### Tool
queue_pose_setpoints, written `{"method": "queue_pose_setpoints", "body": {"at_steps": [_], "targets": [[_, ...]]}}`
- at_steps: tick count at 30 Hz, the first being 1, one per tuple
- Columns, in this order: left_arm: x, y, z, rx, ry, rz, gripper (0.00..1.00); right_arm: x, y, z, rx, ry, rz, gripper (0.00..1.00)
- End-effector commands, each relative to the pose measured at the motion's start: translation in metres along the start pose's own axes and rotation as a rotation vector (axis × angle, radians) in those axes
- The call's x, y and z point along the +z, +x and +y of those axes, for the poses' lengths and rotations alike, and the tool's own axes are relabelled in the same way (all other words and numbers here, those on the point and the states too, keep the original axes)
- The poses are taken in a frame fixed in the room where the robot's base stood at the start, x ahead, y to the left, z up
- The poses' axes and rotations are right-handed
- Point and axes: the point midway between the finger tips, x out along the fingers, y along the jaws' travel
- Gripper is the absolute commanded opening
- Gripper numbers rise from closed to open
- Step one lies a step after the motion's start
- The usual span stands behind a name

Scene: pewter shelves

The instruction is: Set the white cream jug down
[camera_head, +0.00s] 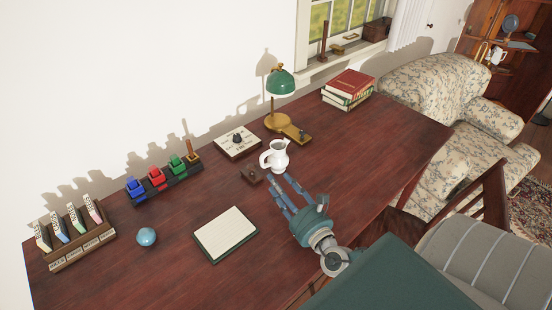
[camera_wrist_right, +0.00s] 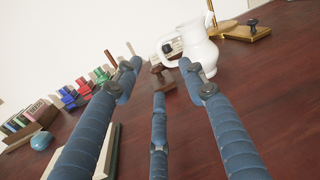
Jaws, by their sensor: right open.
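The white cream jug (camera_head: 276,156) stands upright on the dark red wooden desk (camera_head: 330,150), in front of the green lamp. Its handle is on its left side in the head view. My right gripper (camera_head: 284,190) is just in front of the jug, with its blue fingers spread and empty. In the right wrist view the jug (camera_wrist_right: 198,48) is beyond the fingertips (camera_wrist_right: 158,82), and a gap seems to lie between them, though the right fingertip overlaps it in the picture. My left gripper is not in view.
A small dark wooden stamp (camera_head: 251,175) sits left of the jug. The desk's right part is clear.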

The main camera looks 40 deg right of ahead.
Motion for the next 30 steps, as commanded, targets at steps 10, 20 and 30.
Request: {"method": "queue_pose_setpoints", "body": {"at_steps": [10,20,30], "targets": [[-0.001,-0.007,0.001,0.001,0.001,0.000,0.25,0.002,0.040,0.002,0.003,-0.002,0.000,0.42],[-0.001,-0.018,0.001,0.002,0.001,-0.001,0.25,0.004,0.084,0.004,0.003,-0.003,-0.001,0.42],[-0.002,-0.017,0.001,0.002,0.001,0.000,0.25,0.002,0.088,0.004,0.004,-0.004,0.001,0.34]]}}
